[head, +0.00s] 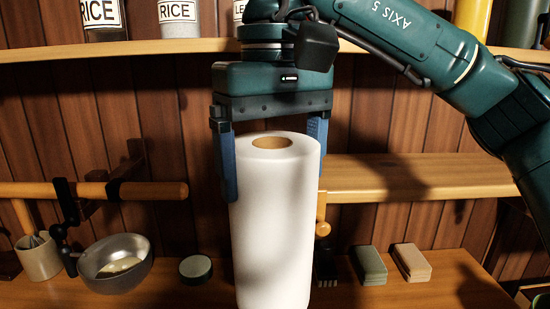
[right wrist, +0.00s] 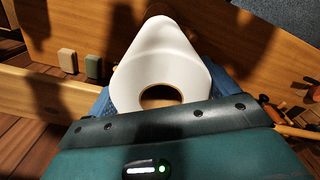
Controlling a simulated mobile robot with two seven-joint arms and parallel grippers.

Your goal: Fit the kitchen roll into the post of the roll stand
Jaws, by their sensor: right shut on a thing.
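The white kitchen roll (head: 272,215) stands upright in the middle of the head view, with its brown core hole facing up. My right gripper (head: 274,180) comes from above, with its blue fingers shut on opposite sides of the roll's upper part. In the right wrist view the roll (right wrist: 168,50) sits between the fingers, its core opening close to the palm. A horizontal wooden bar (head: 150,191) on dark brackets at the left may be the roll stand's post; I cannot be sure. The roll's bottom end is cut off in the head view. My left gripper is not in view.
A metal bowl (head: 116,264), a beige cup (head: 38,258) and a round dark tin (head: 195,268) stand on the left counter. Green (head: 370,265) and tan (head: 411,262) blocks are right of the roll. A shelf (head: 430,178) is behind; an upper shelf (head: 130,49) holds jars.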

